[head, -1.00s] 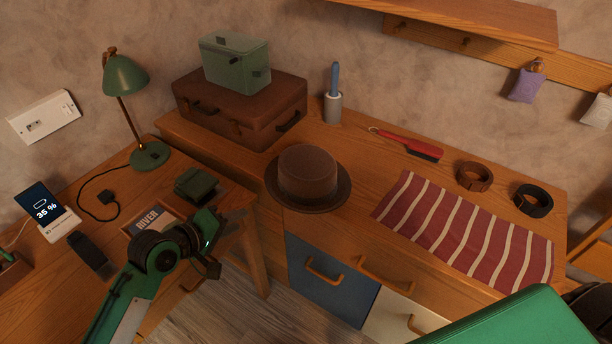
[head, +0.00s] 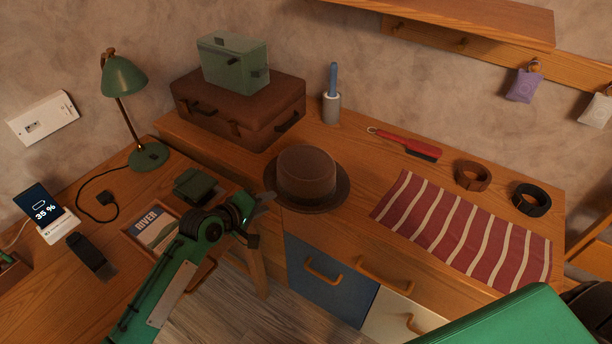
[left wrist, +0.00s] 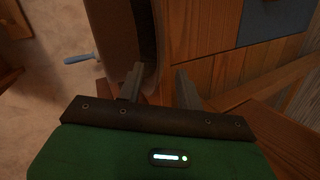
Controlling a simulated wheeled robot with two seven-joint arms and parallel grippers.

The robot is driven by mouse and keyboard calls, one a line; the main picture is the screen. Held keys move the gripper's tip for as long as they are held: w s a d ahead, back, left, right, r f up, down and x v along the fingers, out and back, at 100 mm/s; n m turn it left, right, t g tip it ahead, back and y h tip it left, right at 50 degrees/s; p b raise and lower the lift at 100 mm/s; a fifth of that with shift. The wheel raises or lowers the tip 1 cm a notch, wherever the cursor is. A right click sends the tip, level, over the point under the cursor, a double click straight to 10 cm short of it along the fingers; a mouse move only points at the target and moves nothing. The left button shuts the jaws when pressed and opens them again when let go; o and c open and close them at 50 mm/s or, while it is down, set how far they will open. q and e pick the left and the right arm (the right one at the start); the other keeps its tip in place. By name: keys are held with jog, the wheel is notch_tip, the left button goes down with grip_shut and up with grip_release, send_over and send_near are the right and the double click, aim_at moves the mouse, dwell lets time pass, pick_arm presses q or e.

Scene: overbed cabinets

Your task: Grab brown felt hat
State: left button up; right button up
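The brown felt hat (head: 307,176) sits upright at the front left edge of the wooden dresser top, its brim reaching over the edge. My left gripper (head: 265,202) is just left of the brim, its fingers pointing at the hat. In the left wrist view, my left gripper's fingers (left wrist: 160,88) are apart with nothing held between them. The hat (left wrist: 112,35) fills the upper left there, its brim close to the left finger; I cannot tell whether they touch. My right gripper is not in view.
Behind the hat stand a brown suitcase (head: 240,112) with a green box (head: 233,62) on top, and a lint roller (head: 331,100). A striped cloth (head: 465,230) lies to the right. A dark green box (head: 195,186) sits on the desk near my left arm.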

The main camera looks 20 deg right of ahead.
pick_arm(q)
jog(key=x, duration=0.2)
jog(key=shift+w+d+f, duration=0.2)
jog(key=shift+w+d, duration=0.05)
jog(key=shift+d, duration=0.05)
grip_shut()
jog(key=shift+r, duration=0.15)
